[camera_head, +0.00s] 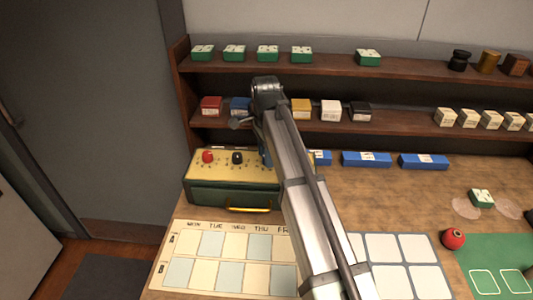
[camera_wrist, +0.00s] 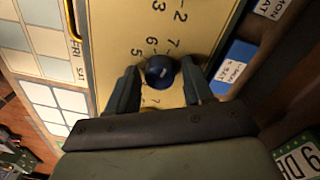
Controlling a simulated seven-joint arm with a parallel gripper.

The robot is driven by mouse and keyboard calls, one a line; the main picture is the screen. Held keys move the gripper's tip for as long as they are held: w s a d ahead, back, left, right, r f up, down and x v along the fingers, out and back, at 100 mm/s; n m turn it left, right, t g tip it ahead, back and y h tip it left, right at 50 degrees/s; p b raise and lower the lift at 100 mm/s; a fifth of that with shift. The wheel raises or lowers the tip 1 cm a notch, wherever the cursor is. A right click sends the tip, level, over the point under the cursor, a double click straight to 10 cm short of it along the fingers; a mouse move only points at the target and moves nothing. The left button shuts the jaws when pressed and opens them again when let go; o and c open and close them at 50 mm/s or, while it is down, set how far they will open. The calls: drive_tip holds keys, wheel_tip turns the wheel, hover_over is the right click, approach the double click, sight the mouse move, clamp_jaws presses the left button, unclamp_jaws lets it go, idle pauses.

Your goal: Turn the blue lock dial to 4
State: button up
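The blue lock dial (camera_wrist: 160,71) is a round knob on a cream panel (camera_wrist: 118,25) in the wrist view. It carries a short pale mark, and printed digits stand around it; I cannot tell which digit it points to. My gripper (camera_wrist: 162,82) is open, with one dark finger on each side of the dial and a small gap showing at both sides. In the head view the panel is the top of a green lock box (camera_head: 230,194), with a red dial (camera_head: 208,157) and a black dial (camera_head: 237,158). My arm hides the blue dial there.
A brass handle (camera_head: 248,209) is on the box's front. A weekday chart (camera_head: 228,256) lies before it. Blue boxes (camera_head: 366,159) stand to the right, one close to my right finger in the wrist view (camera_wrist: 232,62). Shelves (camera_head: 400,125) with small boxes rise behind.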

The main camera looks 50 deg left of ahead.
drive_tip(key=c, duration=0.8)
drive_tip(key=shift+c, duration=0.2)
drive_tip(key=shift+n, duration=0.4)
drive_tip(key=n, duration=0.3)
drive_tip(key=shift+n, duration=0.4)
drive_tip(key=n, duration=0.5)
drive_tip(key=shift+d+t, duration=0.1)
drive_tip(key=shift+t, duration=0.2)
drive_tip(key=n, duration=0.7)
drive_tip(key=shift+d+n, duration=0.1)
drive_tip(key=shift+n, duration=0.2)
drive_tip(key=n, duration=0.6)
drive_tip(key=shift+y, duration=0.3)
drive_tip(key=shift+n, duration=0.4)
